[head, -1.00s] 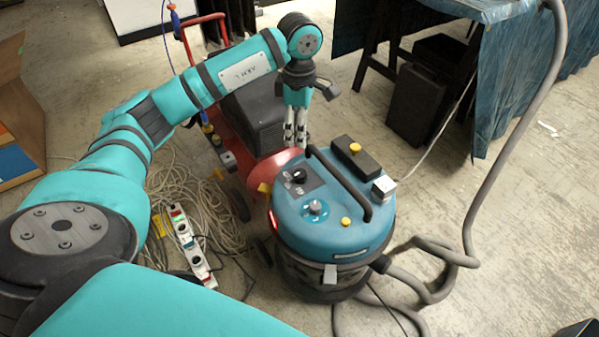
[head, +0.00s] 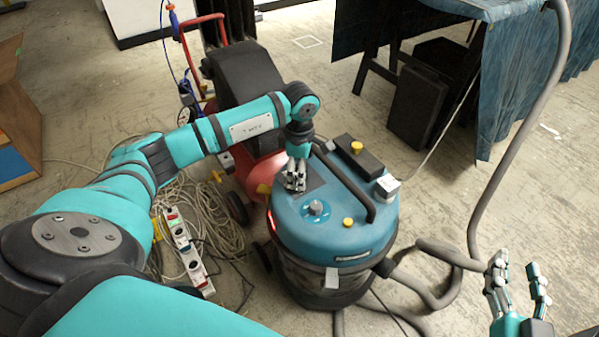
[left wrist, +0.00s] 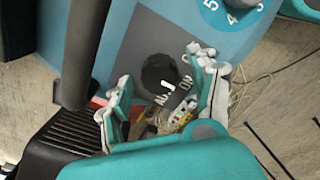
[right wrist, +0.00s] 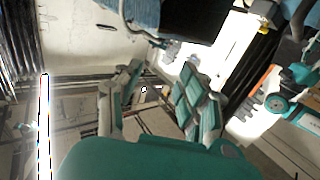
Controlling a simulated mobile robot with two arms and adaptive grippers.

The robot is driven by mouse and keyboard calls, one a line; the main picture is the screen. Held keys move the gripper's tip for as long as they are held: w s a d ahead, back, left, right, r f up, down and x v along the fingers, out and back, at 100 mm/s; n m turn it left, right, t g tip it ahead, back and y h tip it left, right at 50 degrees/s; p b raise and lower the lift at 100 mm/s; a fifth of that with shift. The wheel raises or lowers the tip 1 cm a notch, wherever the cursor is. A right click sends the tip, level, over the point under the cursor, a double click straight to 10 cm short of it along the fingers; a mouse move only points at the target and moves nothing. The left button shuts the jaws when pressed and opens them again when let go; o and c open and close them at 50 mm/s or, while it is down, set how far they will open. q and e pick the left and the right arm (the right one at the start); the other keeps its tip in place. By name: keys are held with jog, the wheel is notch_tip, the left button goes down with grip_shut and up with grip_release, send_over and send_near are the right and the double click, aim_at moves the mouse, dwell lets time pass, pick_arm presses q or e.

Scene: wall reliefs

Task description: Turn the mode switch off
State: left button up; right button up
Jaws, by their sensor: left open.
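The mode switch (left wrist: 159,74) is a round black knob on a grey plate (left wrist: 135,40) on top of the blue vacuum (head: 295,215). Its white mark points down-right in the left wrist view, toward printed letters; "ON" is readable, the other label only partly. My left gripper (head: 294,180) is over the plate and hides the knob in the head view. In the left wrist view my left gripper (left wrist: 158,84) is open, with its fingers on either side of the knob; contact cannot be told. My right gripper (head: 517,275) is open and empty at the lower right, away from the vacuum.
A second dial (head: 316,208) with numbers, a black handle (head: 345,185) and yellow buttons (head: 348,222) are close by on the lid. A grey hose (head: 512,150) rises at right. A red compressor (head: 262,165), coiled cable (head: 215,215) and power strip (head: 187,250) lie left.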

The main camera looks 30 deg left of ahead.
pick_arm(q)
jog(key=shift+f, duration=0.1)
pick_arm(e)
jog(key=shift+r, duration=0.1)
pick_arm(q)
jog(key=c, duration=1.1)
jog(key=shift+c, duration=0.2)
